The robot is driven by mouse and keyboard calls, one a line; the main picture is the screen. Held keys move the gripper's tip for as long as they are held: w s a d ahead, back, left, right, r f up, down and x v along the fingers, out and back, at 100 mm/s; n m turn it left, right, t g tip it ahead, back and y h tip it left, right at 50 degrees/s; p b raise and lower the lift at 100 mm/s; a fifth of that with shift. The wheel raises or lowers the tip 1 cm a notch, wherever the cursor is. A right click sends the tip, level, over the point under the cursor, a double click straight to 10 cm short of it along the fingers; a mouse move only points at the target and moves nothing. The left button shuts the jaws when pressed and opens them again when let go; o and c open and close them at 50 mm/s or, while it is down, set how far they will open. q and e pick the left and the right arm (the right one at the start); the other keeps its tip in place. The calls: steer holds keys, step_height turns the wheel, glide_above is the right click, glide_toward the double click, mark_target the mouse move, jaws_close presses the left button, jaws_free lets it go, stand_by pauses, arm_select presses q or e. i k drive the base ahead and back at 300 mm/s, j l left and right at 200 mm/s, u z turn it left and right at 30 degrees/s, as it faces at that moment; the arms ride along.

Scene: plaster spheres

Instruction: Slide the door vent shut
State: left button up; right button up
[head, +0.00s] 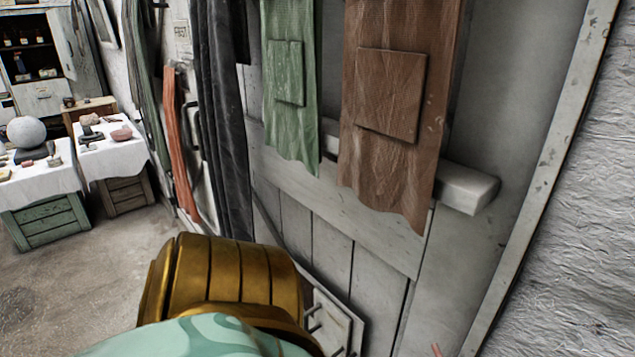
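The grey plank door (380,290) fills the middle right, with aprons hanging over its upper part. Low on it, a pale framed panel with short dark bars, which looks like the door vent (337,322), shows at the bottom edge. Its left and lower parts are hidden by my gold and teal arm link or cut off by the picture edge. I cannot tell how far its slide stands open. Neither gripper can be made out.
A green apron (290,125) and a brown apron (378,160) hang by a pale ledge (466,188). A dark curtain-like cloth (222,130) hangs left of the door. Cloth-covered tables with a plaster sphere (26,132) stand far left. Floor (110,255) between is clear.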

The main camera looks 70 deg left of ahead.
mark_target(329, 320)
steer(key=u, duration=2.2)
